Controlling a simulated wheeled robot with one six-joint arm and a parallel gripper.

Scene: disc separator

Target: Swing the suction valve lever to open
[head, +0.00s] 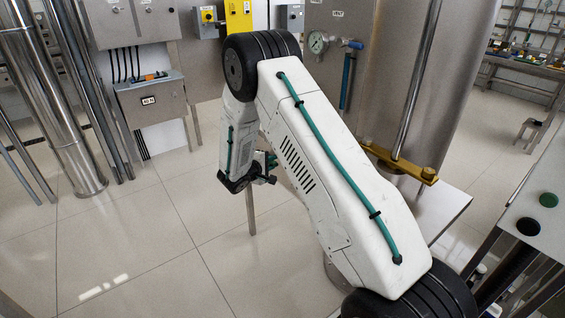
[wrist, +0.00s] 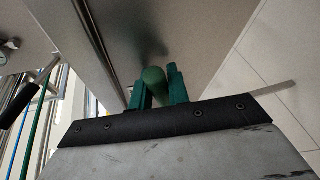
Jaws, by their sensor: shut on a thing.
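In the wrist view, my gripper (wrist: 155,88) has its two green fingers closed on the sides of a rounded green grip. This grip (wrist: 153,76) appears to be the handle of the suction valve lever. The rest of the lever and the valve body are hidden behind the fingers and the dark gripper plate, so the lever's angle cannot be told. In the head view, my gripper (head: 268,165) shows only in part beside my white arm, below the grey steel machine. The lever itself cannot be made out there.
A pressure gauge (head: 318,42) and a blue-handled fitting (head: 349,44) sit on the machine. A brass-coloured bracket (head: 400,163) stands right of my arm. A grey control box (head: 152,101) and steel pipes are at left. The tiled floor (head: 135,240) at lower left is clear.

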